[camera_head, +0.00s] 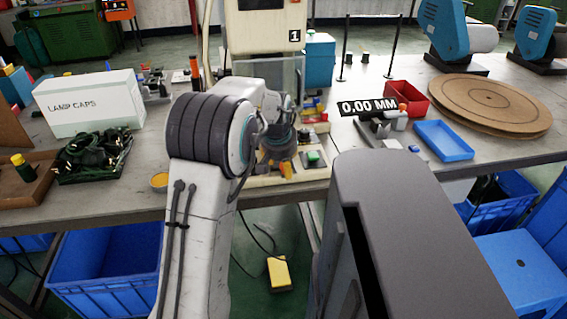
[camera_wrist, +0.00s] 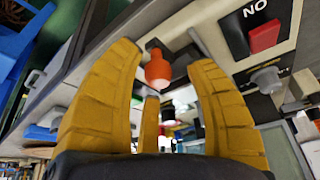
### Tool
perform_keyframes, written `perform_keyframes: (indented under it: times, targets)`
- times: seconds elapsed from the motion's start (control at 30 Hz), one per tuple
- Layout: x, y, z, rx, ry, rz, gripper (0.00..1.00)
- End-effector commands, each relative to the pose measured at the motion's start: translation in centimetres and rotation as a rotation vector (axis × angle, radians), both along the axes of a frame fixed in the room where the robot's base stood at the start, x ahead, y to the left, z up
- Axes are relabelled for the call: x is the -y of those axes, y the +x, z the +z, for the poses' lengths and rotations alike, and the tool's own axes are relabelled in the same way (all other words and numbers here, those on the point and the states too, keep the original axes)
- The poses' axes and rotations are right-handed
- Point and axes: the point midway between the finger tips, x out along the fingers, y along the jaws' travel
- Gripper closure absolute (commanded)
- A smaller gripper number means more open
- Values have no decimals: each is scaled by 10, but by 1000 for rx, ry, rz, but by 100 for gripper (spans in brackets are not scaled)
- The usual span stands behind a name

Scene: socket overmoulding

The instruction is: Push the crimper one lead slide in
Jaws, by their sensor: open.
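Crimper one (camera_head: 264,50) is the beige machine with a "1" plate at the back middle of the bench. My gripper (camera_wrist: 164,58) is open, its yellow fingers spread apart with nothing gripped. In the wrist view a rounded orange knob (camera_wrist: 158,70) shows in the gap between the fingers, near their tips. It may be the handle of the lead slide, but I cannot tell for sure. I cannot tell whether any finger touches it. In the head view my arm hides part of the crimper's lower front, and the slide's position is not clear.
A red switch (camera_wrist: 265,36) on a panel is close to the right finger in the wrist view. A green button (camera_head: 313,157) sits on the crimper's base. A white lamp-caps box (camera_head: 90,104) stands left; a blue tray (camera_head: 443,140) and red bin (camera_head: 406,96) lie right.

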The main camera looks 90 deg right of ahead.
Motion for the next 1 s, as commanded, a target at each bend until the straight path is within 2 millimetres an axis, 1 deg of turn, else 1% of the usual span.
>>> perform_keyframes:
  times: [0.2,0.23,0.8,1.0]
  targets:
    - [0,0,0,0,0,0,51]
    - [0,0,0,0,0,0,49]
    - [0,0,0,0,-1,0,100]
    - [1,0,1,-1,-2,0,100]
